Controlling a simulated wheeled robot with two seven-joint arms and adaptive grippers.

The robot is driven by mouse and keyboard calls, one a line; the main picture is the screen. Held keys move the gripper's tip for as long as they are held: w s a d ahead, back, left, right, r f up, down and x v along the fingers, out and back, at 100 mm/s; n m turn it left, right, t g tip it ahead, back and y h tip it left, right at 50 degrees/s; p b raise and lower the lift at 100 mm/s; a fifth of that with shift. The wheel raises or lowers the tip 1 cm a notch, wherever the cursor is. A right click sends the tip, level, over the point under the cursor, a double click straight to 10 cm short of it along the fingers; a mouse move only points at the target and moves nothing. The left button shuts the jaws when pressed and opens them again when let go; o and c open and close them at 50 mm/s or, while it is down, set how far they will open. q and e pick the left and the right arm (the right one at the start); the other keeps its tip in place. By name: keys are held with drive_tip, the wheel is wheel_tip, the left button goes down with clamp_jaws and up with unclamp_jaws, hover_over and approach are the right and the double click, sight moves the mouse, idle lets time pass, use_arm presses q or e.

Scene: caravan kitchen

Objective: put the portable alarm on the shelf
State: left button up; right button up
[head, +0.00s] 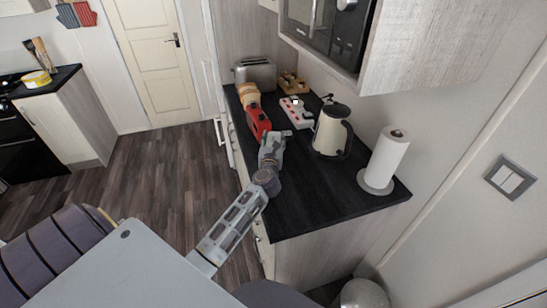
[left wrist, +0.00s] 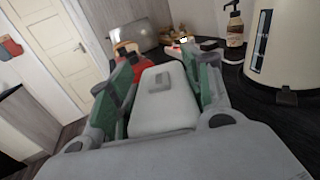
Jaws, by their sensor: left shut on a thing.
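My left gripper (head: 272,148) is over the left edge of the dark counter. In the left wrist view its two green-padded fingers (left wrist: 166,72) are on either side of a pale, rounded box, the portable alarm (left wrist: 165,110). The gripper is shut on it. The alarm's face has a small grey raised part. In the head view the alarm is small and hard to tell apart from the gripper. No shelf can be clearly made out; a microwave (head: 325,30) sits in the overhead cabinet (head: 435,45). My right gripper is not in view.
On the counter (head: 300,205) are a toaster (head: 255,73), a red item (head: 257,120), a white-and-red item (head: 296,112), a cream kettle (head: 330,130) and a paper towel roll (head: 387,160). The counter's front part is clear. A door (head: 155,60) stands beyond the open floor.

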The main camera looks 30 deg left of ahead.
use_arm(q)
wheel_tip(320, 180, down, 3)
drive_tip(key=shift+r, duration=0.2)
drive_tip(key=shift+f+b, duration=0.35)
drive_tip(key=shift+f, duration=0.15)
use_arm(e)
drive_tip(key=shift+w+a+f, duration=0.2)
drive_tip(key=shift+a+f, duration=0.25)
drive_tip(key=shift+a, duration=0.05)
use_arm(q)
drive_tip(key=shift+f+b, duration=0.45)
drive_tip(key=shift+f, duration=1.45)
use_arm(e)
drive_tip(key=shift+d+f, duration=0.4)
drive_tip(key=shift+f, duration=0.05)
use_arm(q)
drive_tip(key=shift+f, duration=0.2)
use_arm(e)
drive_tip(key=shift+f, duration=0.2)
use_arm(q)
drive_tip(key=o, duration=1.1)
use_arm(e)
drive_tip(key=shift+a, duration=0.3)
